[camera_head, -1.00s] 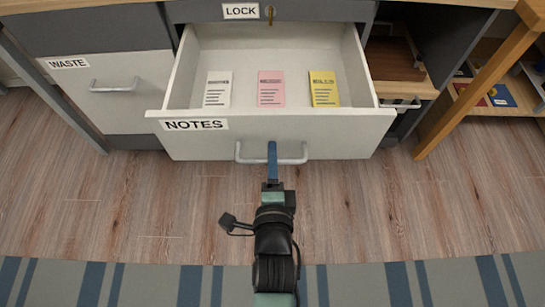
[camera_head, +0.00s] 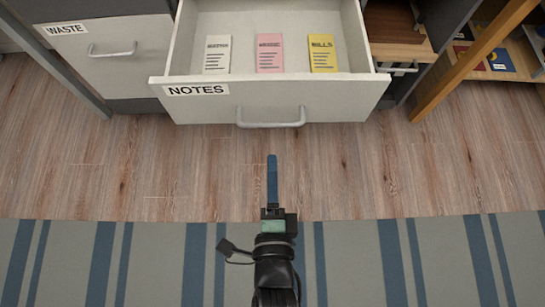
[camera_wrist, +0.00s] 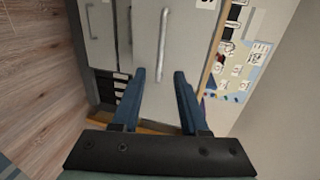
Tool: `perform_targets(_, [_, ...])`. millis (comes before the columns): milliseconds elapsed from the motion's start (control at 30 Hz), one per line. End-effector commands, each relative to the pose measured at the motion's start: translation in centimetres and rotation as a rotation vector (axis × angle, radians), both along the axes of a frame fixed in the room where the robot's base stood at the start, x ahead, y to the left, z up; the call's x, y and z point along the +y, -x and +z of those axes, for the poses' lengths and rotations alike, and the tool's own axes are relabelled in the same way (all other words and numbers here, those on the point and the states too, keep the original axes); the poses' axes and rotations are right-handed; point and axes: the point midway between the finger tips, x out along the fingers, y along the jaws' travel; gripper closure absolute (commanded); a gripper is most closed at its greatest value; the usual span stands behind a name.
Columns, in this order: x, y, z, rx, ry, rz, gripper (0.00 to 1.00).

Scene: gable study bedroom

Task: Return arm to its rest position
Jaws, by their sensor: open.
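My gripper (camera_head: 272,165) points toward the open NOTES drawer (camera_head: 185,108) in the head view. It is apart from the drawer's handle (camera_head: 270,123), with floor visible between them. In the wrist view my gripper (camera_wrist: 168,78) shows two blue fingers spread apart with nothing between them. The handle (camera_wrist: 163,45) shows ahead of the fingers there. In the drawer lie a white notepad (camera_head: 217,54), a pink notepad (camera_head: 269,53) and a yellow notepad (camera_head: 322,53), side by side.
A WASTE drawer (camera_head: 120,75) is shut at the left. A wooden leg (camera_head: 470,62) and a low shelf with books (camera_head: 495,60) stand at the right. The wood floor (camera_head: 370,170) in front is clear, with a striped rug (camera_head: 130,255) nearer.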

Motion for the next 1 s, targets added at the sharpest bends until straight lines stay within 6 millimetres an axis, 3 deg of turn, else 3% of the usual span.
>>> perform_targets(733, [0.0,0.1,0.4,-0.008,0.007,0.001,0.56])
perform_targets(867, [0.3,-2.8,3.3,-0.073,0.085,0.025,0.56])
perform_targets(967, [0.7,-6.6,8.1,-0.169,0.213,0.050,0.56])
perform_targets(1000, [0.8,-8.2,10.5,-0.214,0.278,0.058,0.56])
